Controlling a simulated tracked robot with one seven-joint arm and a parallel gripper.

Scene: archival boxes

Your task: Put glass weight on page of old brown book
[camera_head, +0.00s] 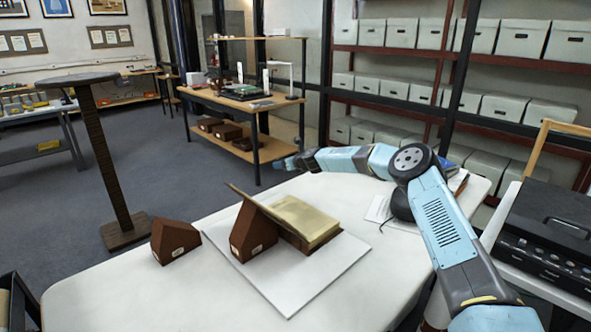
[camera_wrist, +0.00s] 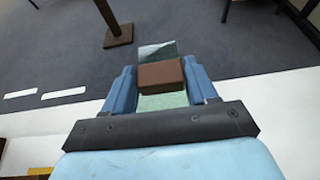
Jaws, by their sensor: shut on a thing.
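The old brown book (camera_head: 303,218) lies open on the white table, its yellowed page block facing up on the right. Its left cover leans up on a brown wedge (camera_head: 250,235). My gripper (camera_wrist: 162,88) is shut on the glass weight (camera_wrist: 165,102), a clear greenish plate with a brown block on it, between the blue fingers. In the head view my gripper (camera_head: 291,163) is at the table's far edge, beyond the book and apart from it. The weight is too small to make out clearly there.
A second brown wedge (camera_head: 175,240) stands left of the book. A pale sheet (camera_head: 300,283) lies under the book. The white table (camera_head: 110,295) has free room at front and left. A round-topped stand (camera_head: 110,160) is behind it, and a black printer (camera_head: 548,240) stands at right.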

